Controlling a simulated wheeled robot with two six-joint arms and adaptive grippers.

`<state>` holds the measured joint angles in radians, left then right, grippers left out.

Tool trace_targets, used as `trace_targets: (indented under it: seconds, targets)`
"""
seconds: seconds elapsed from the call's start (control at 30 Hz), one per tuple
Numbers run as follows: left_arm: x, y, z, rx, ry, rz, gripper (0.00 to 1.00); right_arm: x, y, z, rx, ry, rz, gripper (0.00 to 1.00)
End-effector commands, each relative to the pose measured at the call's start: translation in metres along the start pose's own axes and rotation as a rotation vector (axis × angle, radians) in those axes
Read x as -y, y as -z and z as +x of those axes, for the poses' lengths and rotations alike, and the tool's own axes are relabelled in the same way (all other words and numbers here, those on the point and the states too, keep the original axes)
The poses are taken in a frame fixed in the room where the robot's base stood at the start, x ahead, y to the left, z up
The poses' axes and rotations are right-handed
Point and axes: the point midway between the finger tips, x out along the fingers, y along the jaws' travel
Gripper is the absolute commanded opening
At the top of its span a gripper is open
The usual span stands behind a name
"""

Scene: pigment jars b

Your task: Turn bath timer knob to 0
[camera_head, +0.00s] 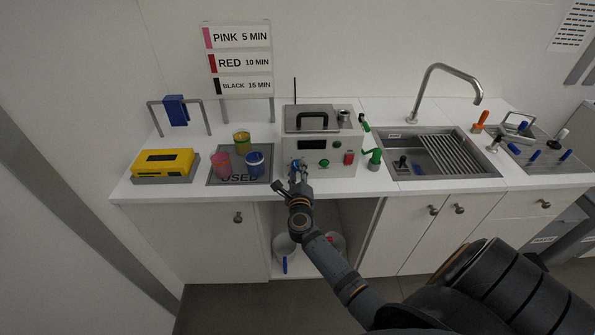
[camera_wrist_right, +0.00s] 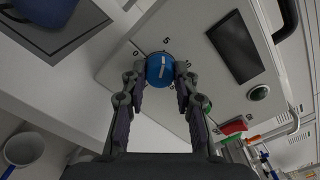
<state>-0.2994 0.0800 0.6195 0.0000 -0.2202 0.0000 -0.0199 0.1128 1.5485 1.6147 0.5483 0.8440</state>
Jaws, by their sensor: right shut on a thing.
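The bath timer knob (camera_wrist_right: 157,77) is blue with a white pointer mark, on the front of a pale box-shaped bath unit (camera_head: 325,168). In the wrist view the printed 0 is at the knob's upper left and the 5 is above it. My right gripper (camera_wrist_right: 160,80) is shut on the knob, one finger on each side. In the head view the right gripper (camera_head: 296,180) covers much of the knob. My left gripper is out of view.
The unit has a dark display (camera_head: 312,145), a green button (camera_head: 323,162) and a red switch (camera_head: 349,158). A tray (camera_head: 214,180) with several jars and a yellow box (camera_head: 163,163) stand left. A sink (camera_head: 440,171) is right.

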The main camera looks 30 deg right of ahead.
Motion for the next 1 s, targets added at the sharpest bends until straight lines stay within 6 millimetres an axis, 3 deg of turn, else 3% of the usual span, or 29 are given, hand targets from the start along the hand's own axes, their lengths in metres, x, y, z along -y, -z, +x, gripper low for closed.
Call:
trace_targets:
  seconds: [0.47,1.0]
  targets:
    - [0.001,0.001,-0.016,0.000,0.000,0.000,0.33,0.002,-0.002,0.000,-0.002,-0.002,-0.136,0.00]
    - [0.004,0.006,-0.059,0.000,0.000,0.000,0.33,0.002,-0.002,0.000,-0.001,-0.003,-0.634,0.00]
